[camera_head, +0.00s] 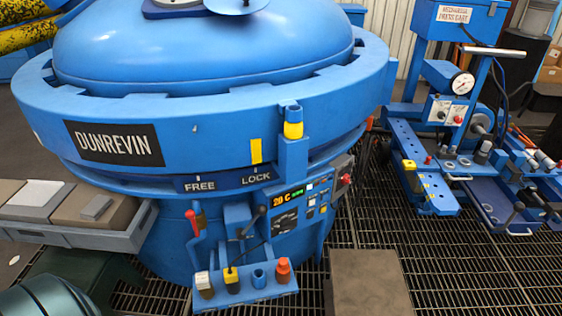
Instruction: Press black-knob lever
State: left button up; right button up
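A lever with a black knob (262,210) is on the front of the blue furnace (225,100), below the FREE/LOCK label (227,182). Its dark rod slants up to the right from a blue bracket (238,217). A lever with a red knob (190,215) stands to its left. A small thin rod with a dark tip (230,269) stands lower, at the yellow-topped holder on the shelf. Neither of my grippers is in view.
A control panel (297,208) with a lit display is right of the lever. A shelf (250,292) with several small holders juts out below. A brown block (368,283) stands at the bottom right. Blue machinery (430,165) stands at the right on grating.

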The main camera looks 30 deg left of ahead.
aim_at(262, 210)
jog(key=u, duration=1.15)
